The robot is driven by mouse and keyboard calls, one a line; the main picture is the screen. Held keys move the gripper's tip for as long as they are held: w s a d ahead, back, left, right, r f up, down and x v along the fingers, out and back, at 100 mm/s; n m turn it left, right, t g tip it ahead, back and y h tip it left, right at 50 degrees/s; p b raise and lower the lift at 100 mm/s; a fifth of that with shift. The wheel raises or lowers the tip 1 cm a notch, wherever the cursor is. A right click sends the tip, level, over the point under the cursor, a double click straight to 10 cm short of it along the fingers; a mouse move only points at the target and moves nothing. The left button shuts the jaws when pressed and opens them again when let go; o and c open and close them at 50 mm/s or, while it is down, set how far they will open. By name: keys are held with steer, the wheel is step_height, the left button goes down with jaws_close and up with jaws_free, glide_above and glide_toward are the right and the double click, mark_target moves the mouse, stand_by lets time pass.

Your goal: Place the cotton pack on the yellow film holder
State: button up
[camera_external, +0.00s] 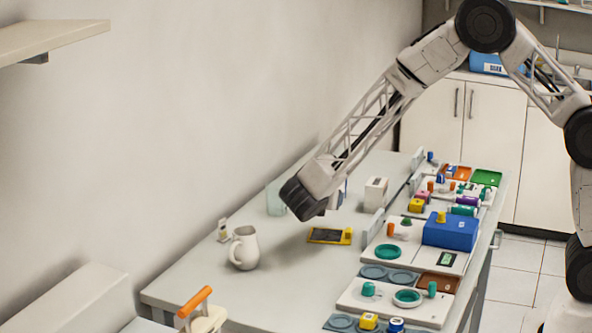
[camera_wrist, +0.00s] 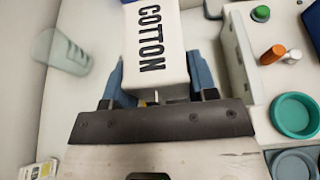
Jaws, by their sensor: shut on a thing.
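The cotton pack (camera_wrist: 158,45) is a white box with black COTTON lettering, between the blue fingers of my gripper (camera_wrist: 156,80) in the wrist view. The gripper is shut on it. In the external view the white box (camera_external: 376,192) shows just right of my gripper (camera_external: 343,190), which is mostly hidden behind my wrist. I cannot tell whether the pack touches the table. The yellow film holder (camera_external: 330,236) lies flat on the table with a dark centre, nearer the external camera than the pack.
A clear glass (camera_wrist: 62,50) stands left of the pack. A white jug (camera_external: 244,248) stands left of the film holder. Trays with teal dishes (camera_external: 388,251), a blue box (camera_external: 450,231) and small coloured items line the right side. The table around the holder is mostly clear.

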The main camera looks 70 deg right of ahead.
glide_above(327, 239)
steer(key=shift+f, duration=2.75)
steer(key=shift+f, duration=1.85)
steer(key=shift+f, duration=0.1)
steer(key=o, duration=0.6)
steer(key=shift+o, duration=0.2)
steer(key=shift+v, duration=6.05)
